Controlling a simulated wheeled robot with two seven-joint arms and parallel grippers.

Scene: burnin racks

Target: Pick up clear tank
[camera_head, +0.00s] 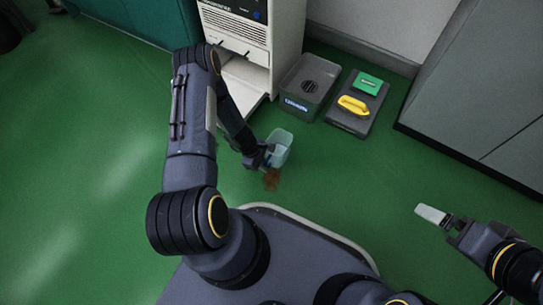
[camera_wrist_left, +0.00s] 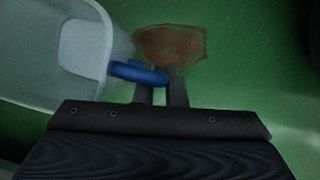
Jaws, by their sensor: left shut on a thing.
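The clear tank (camera_head: 282,143) is a pale, see-through, bluish container, seen over the green floor in front of the white machine. In the left wrist view its open body (camera_wrist_left: 62,48) fills the upper left. My left gripper (camera_head: 266,158) is shut on the tank's blue handle (camera_wrist_left: 138,72), which lies between the two fingers in the wrist view. The tank is tilted. I cannot tell whether its base touches the floor. My right gripper (camera_head: 449,222) is at the lower right, far from the tank, shut on a pale flat piece (camera_head: 430,213).
A brown stain (camera_head: 272,180) lies on the floor just below the tank. A white machine (camera_head: 285,50) with an open lower bay stands behind. A grey bin (camera_head: 297,108) and a dark tray (camera_head: 347,128) with yellow and green items stand right of it. Grey cabinets (camera_head: 480,90) line the right.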

